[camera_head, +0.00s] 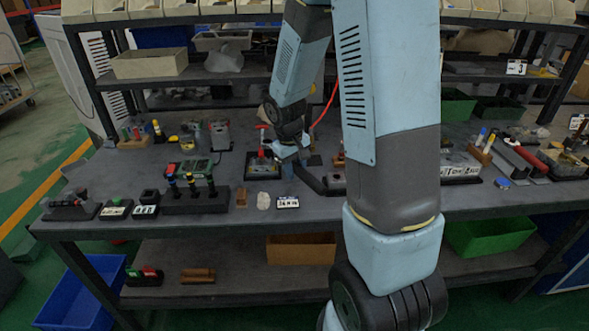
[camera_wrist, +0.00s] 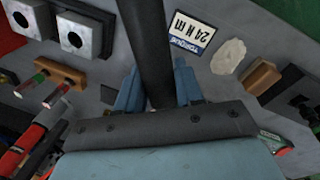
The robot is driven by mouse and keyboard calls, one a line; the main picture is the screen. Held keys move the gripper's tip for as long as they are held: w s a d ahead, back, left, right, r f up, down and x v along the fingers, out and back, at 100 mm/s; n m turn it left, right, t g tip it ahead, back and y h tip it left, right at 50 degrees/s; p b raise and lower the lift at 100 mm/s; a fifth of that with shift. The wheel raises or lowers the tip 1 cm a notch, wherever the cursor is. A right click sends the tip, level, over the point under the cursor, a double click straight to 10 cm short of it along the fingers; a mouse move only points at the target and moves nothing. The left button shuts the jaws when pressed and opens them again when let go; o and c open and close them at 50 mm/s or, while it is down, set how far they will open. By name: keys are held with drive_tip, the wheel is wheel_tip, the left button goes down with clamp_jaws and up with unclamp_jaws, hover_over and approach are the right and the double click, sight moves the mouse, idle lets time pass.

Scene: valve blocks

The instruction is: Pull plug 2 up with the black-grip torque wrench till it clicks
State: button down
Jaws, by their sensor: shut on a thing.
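My gripper (camera_head: 290,157) is low over the bench in the head view. In the wrist view its two blue fingers (camera_wrist: 158,92) are shut around a thick black bar, which looks like the black grip of the torque wrench (camera_wrist: 146,40). In the head view the dark bar (camera_head: 312,180) slants down to the right from the fingers. Two grey blocks with round openings, a nearer one (camera_wrist: 82,36) and a corner one (camera_wrist: 26,17), lie left of the bar in the wrist view. I cannot tell which thing is plug 2, nor whether the wrench touches a plug.
A plate reading 24 N m (camera_head: 287,202) lies at the bench front, beside a whitish lump (camera_head: 264,201) and a brown block (camera_head: 242,198). A black rack (camera_head: 195,203) with upright tools stands left. My arm hides part of the bench right of the gripper.

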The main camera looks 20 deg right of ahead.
drive_tip(key=shift+f, duration=1.2)
idle(0.3)
drive_tip(key=shift+a, duration=0.1)
drive_tip(key=shift+s+a+m, duration=0.2)
drive_tip(key=shift+a+m, duration=0.7)
drive_tip(key=shift+a, duration=0.25)
drive_tip(key=shift+a, duration=0.15)
drive_tip(key=shift+a+m, duration=0.9)
drive_tip(key=shift+a, duration=0.25)
drive_tip(key=shift+w+a+m+g, duration=0.2)
drive_tip(key=shift+a+m, duration=0.25)
drive_tip(key=shift+a, duration=0.2)
drive_tip(key=shift+w+a+m+g, duration=0.1)
drive_tip(key=shift+a+m+g, duration=0.1)
drive_tip(key=shift+a+m, duration=0.35)
